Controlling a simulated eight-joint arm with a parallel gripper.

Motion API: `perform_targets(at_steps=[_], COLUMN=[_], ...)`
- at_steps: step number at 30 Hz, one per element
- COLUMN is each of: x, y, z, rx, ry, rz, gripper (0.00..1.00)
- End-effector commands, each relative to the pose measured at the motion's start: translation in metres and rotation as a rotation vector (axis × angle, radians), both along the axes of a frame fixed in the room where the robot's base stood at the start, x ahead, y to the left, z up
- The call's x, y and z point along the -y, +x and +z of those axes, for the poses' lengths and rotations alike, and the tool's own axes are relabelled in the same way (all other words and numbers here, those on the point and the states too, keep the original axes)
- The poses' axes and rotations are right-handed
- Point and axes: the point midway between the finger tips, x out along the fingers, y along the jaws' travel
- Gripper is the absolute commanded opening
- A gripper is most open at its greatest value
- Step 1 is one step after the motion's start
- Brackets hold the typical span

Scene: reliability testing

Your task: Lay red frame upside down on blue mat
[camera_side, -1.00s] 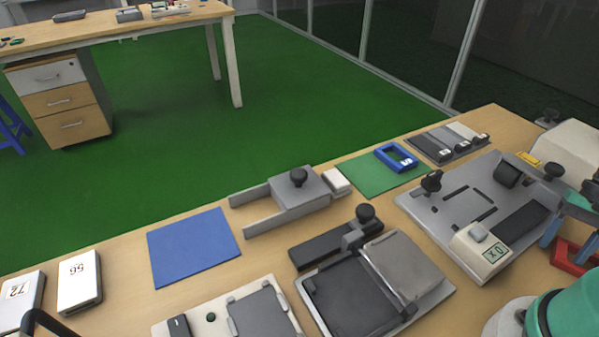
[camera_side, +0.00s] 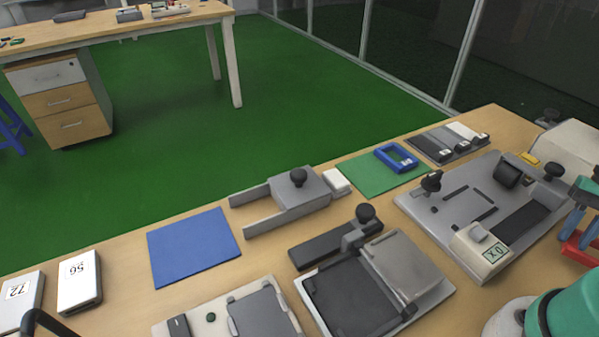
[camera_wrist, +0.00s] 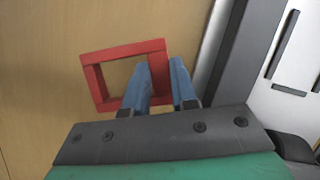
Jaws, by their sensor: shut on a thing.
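The red frame (camera_side: 583,250) is at the right edge of the side view, partly cut off. In the wrist view the red frame (camera_wrist: 93,80) is a square ring with an open middle. My gripper (camera_wrist: 160,66) has its blue fingers on either side of the frame's right bar, shut on it. In the side view my gripper (camera_side: 575,232) comes down onto the frame from above. The frame appears slightly above the wooden table. The blue mat (camera_side: 195,247) lies flat and empty at the left of the table.
A grey fixture with a display (camera_side: 490,250) stands just left of my gripper. A grey forked holder (camera_side: 290,200), a black-and-grey tray device (camera_side: 415,275) and a green mat (camera_side: 355,173) bearing a blue frame (camera_side: 380,153) lie between. White numbered boxes (camera_side: 80,280) stand left of the blue mat.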

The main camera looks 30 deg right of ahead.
Motion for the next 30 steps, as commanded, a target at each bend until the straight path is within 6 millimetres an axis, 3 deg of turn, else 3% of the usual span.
perform_targets(at_steps=[12,18,26,30], x=[0.000,0.000,0.000,0.005], y=[0.000,0.000,0.001,0.017], z=[0.098,0.138,0.166,0.172], rx=[0.000,0.000,0.000,-0.001], ry=[0.000,0.000,0.000,0.000], rz=[0.000,0.000,0.011,0.139], gripper=[0.00,0.00,0.00,0.00])
